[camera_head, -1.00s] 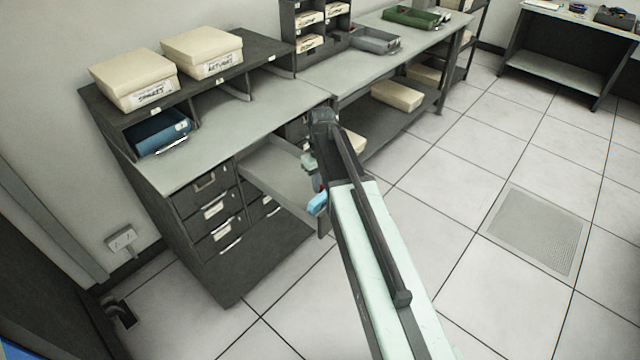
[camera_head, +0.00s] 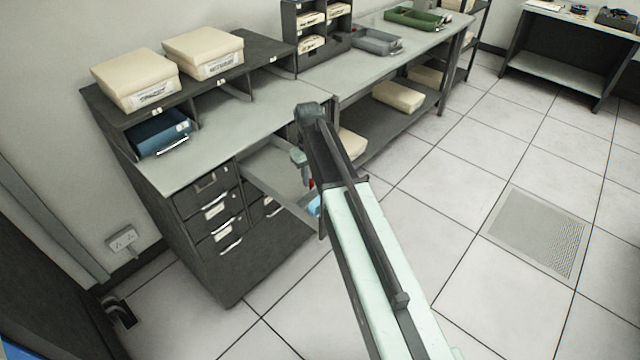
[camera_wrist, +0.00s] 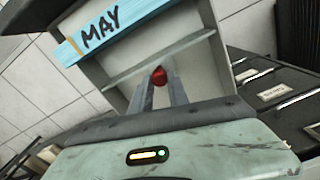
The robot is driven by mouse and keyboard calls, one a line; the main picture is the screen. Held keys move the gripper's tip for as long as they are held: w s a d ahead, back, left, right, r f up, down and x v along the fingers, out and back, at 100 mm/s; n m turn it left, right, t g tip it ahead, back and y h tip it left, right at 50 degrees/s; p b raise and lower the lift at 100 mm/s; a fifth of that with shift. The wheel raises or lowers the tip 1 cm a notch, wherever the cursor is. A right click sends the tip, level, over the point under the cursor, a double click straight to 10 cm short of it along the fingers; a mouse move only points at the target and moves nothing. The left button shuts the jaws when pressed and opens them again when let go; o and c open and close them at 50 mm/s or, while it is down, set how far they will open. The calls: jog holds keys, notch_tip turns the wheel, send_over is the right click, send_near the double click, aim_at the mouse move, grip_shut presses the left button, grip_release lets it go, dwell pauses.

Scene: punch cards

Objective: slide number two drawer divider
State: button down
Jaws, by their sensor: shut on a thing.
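An open pale-grey drawer (camera_head: 262,165) sticks out of the dark cabinet. It also fills the upper middle of the wrist view. A thin grey divider (camera_wrist: 190,42) crosses it there. My gripper (camera_wrist: 160,88) is shut on a small red knob (camera_wrist: 159,76) beside the divider; whether the two are joined is unclear. A blue card (camera_wrist: 105,30) marked "MAY" lies across the drawer's far end in the wrist view.
Closed labelled drawers (camera_head: 222,232) line the cabinet front. A long bench (camera_head: 345,78) with trays continues behind my arm. The floor to the right is clear.

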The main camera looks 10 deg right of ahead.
jog(key=w+a, duration=0.1)
jog(key=w, duration=0.1)
jog(key=w+a, duration=0.4)
jog(key=w, duration=0.1)
jog(key=c, duration=1.3)
grip_release()
jog(key=shift+s, duration=0.1)
jog(key=shift+o, duration=0.2)
notch_tip(320, 180, up, 8)
jog(key=p, duration=0.7)
jog(key=shift+f+p, duration=0.15)
jog(key=shift+p, duration=0.25)
